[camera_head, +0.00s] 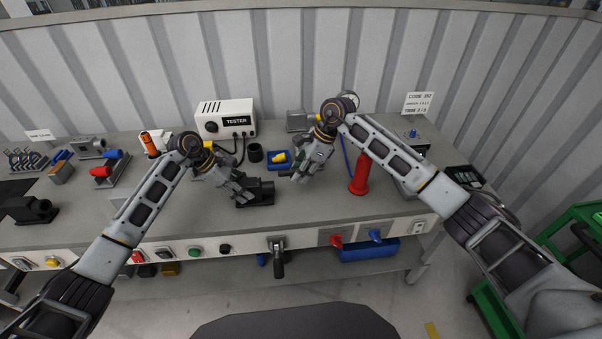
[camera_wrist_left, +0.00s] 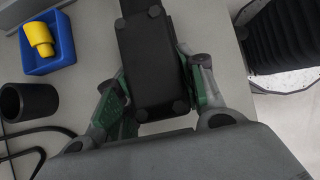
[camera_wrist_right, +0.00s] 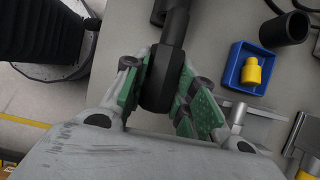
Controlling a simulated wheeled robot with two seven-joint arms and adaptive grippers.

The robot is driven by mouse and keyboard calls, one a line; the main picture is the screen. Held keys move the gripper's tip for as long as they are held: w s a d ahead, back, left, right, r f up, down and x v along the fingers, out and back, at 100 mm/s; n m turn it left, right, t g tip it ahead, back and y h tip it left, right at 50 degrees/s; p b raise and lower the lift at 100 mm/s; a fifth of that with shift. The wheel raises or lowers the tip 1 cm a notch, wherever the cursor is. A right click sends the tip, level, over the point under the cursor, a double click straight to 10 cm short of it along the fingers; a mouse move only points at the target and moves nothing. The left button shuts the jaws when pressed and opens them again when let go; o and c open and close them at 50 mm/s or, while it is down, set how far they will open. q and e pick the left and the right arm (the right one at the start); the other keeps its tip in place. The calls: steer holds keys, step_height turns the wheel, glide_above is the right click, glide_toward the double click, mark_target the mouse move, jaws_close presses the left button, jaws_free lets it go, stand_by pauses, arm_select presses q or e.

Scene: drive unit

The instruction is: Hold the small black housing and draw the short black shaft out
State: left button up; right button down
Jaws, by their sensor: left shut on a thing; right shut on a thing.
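The small black housing (camera_head: 262,198) sits on the bench in front of the blue tray. My left gripper (camera_head: 243,190) is shut on it. In the left wrist view the housing (camera_wrist_left: 153,65) is a dark block with round studs, between the green-padded fingers. My right gripper (camera_head: 298,174) is just right of the housing. In the right wrist view it is shut on the thick round end of the short black shaft (camera_wrist_right: 162,80). A thinner part of the shaft (camera_wrist_right: 178,25) runs away from the fingers to the top edge. I cannot tell whether its far end is inside the housing.
A blue tray (camera_head: 270,165) with a yellow part (camera_head: 279,156) and a black cup (camera_head: 255,153) stand behind the housing. The tester box (camera_head: 224,118) is at the back. A red bottle (camera_head: 360,178) stands right of my right gripper. The bench front (camera_head: 310,215) is clear.

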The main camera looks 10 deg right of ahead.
arm_select(q)
steer(key=o, duration=1.2)
steer(key=shift+v, duration=6)
steer(key=shift+a, duration=0.1)
steer(key=shift+v, duration=5.9)
